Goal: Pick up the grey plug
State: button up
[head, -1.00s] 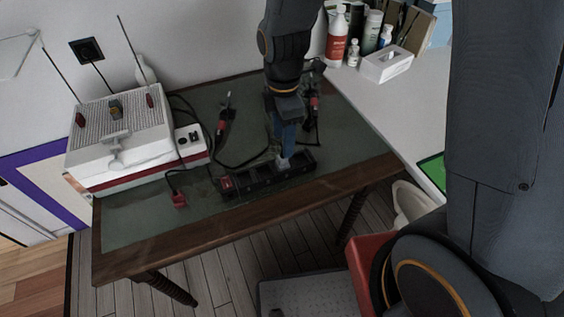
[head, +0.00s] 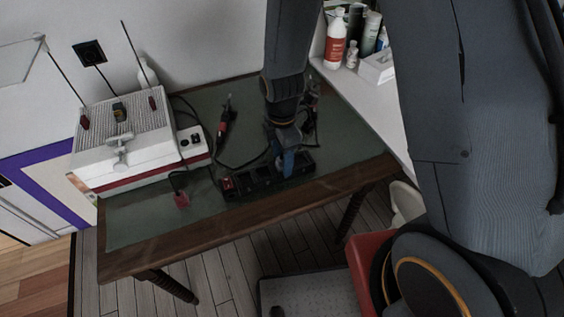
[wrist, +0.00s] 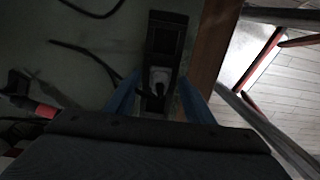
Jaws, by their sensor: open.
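The grey plug (wrist: 158,79) shows in the wrist view, seated in a black power strip (wrist: 166,38) with a dark cord by it. In the head view the plug is hidden behind my gripper. My gripper (head: 288,168) points down over the right part of the power strip (head: 262,184). Its blue fingers are open in the wrist view (wrist: 160,98), one on each side of the plug, with a gap to it on both sides. I cannot tell how deep the fingertips reach.
A white device (head: 122,148) with red trim stands on the left of the green-topped table (head: 140,222). A red plug (head: 181,200) lies in front of it. A red-handled tool (head: 223,122) lies behind the strip. The strip lies near the table's front wooden edge.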

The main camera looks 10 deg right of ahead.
grip_shut()
dwell(0.3)
notch_tip(320, 180, up, 10)
jog(key=shift+f+b, duration=0.25)
jog(key=shift+b, duration=0.65)
jog(key=shift+r+p, duration=2.15)
jog(key=shift+r, duration=0.55)
